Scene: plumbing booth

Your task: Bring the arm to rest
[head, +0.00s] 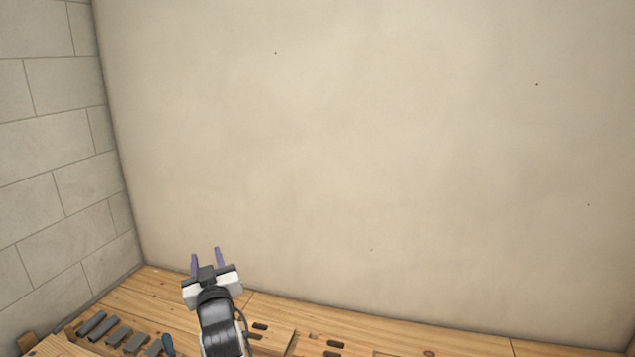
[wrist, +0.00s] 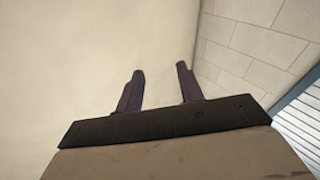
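My gripper (head: 207,257) is at the lower left of the head view, above the wooden bench and in front of the plain beige wall. Its two purple fingers point up and away and stand apart with nothing between them. In the wrist view my gripper (wrist: 159,82) is also open and empty, with only the wall beyond the fingers. My arm reaches up from the bottom edge of the head view and hides part of the bench.
The wooden bench (head: 385,326) runs along the bottom, with several slots in its top. The beige wall (head: 370,140) meets a block wall (head: 55,150) at left. Space above the bench is clear.

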